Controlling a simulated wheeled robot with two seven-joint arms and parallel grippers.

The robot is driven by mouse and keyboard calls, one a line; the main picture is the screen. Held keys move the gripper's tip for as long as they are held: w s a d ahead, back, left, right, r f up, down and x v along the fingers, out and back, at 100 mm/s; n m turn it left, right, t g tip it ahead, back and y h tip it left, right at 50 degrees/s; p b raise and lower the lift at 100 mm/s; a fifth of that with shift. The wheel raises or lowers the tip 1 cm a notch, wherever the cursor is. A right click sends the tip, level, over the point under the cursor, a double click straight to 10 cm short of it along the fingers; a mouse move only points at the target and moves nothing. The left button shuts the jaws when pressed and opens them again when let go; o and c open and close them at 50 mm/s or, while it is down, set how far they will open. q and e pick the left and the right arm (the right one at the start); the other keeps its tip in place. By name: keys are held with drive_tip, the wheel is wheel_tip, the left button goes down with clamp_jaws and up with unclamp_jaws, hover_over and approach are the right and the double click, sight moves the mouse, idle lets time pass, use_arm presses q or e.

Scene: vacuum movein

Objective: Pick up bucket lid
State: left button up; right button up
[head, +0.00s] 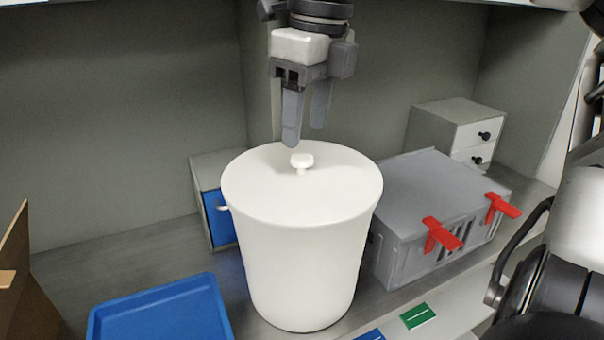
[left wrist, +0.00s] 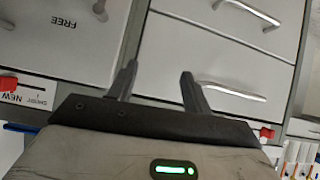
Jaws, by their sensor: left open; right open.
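A white bucket (head: 300,265) stands upright on the grey surface in the middle of the head view. Its round white lid (head: 255,185) lies flat on top, with a small knob (head: 302,160) near the lid's centre. My right gripper (head: 304,135) points down just above the knob, fingers apart and empty. The fingertips look close to the knob, but I cannot tell the exact gap. My left gripper (left wrist: 160,68) is open and empty in the left wrist view, in front of white drawers. The lid does not show there.
A grey case (head: 410,205) with red latches stands close right of the bucket. A blue tray (head: 160,310) lies at the front left. A small drawer unit (head: 455,130) stands behind the case. A blue-fronted box (head: 217,215) is behind the bucket. White drawers (left wrist: 215,50) face my left gripper.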

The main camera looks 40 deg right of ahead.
sight(302, 156)
drive_tip(key=f, duration=0.4)
drive_tip(key=shift+w, duration=0.25)
drive_tip(key=shift+f, duration=0.3)
drive_tip(key=c, duration=1.1)
drive_tip(key=shift+w, duration=0.1)
drive_tip(key=shift+c, duration=0.2)
